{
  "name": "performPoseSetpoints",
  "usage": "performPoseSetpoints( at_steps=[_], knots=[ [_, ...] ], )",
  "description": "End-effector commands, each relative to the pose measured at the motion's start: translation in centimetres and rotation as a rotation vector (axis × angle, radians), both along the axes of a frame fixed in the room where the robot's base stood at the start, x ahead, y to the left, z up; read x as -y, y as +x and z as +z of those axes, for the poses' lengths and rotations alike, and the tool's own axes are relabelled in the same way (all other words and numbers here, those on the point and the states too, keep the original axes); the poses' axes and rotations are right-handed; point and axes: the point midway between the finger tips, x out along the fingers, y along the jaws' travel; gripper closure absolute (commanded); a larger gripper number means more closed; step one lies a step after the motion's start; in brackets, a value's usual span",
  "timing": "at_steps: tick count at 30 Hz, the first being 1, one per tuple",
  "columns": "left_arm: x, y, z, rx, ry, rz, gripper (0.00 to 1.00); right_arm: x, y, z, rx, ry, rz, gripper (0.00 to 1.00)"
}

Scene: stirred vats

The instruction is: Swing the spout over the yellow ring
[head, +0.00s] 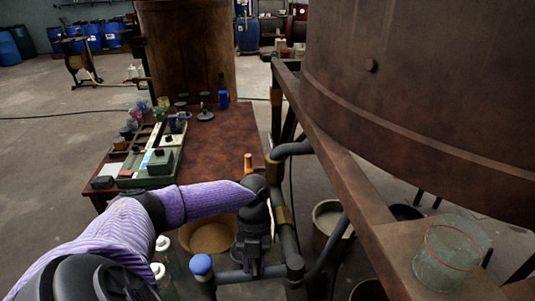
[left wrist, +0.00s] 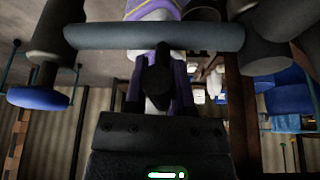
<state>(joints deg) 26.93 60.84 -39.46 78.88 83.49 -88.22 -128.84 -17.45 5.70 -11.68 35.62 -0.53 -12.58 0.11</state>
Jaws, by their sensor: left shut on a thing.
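The spout is a grey horizontal pipe (head: 228,276) that ends at the left in an elbow with a blue cap (head: 201,264). In the left wrist view, which is upside down, the pipe (left wrist: 205,38) crosses the top and the blue cap (left wrist: 38,98) is at the left. My left gripper (head: 253,266) reaches down to the pipe from above. In the left wrist view, my left gripper (left wrist: 160,95) is shut on the dark handle (left wrist: 158,72) that stands out from the pipe. I cannot make out a yellow ring. My right gripper is not in view.
A tan round tub (head: 208,238) stands just behind the spout. A brown table (head: 222,140) is behind.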

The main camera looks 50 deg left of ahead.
Motion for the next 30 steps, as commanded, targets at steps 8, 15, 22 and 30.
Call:
performPoseSetpoints(
  at_steps=[8, 15, 22, 30],
  knots=[
    [-0.57, -0.56, -0.09, -0.001, -0.003, -0.023, 1.0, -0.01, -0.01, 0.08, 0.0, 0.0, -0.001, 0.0],
    [-0.67, -0.55, -0.08, 0.0, 0.0, -0.024, 1.0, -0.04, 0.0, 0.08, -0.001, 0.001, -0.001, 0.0],
    [-0.7, -0.52, -0.06, 0.001, 0.0, -0.022, 0.47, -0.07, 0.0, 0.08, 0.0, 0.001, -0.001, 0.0],
    [-0.67, -0.53, -0.05, 0.0, 0.0, -0.022, 0.34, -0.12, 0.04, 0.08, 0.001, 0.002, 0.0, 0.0]
  ],
)
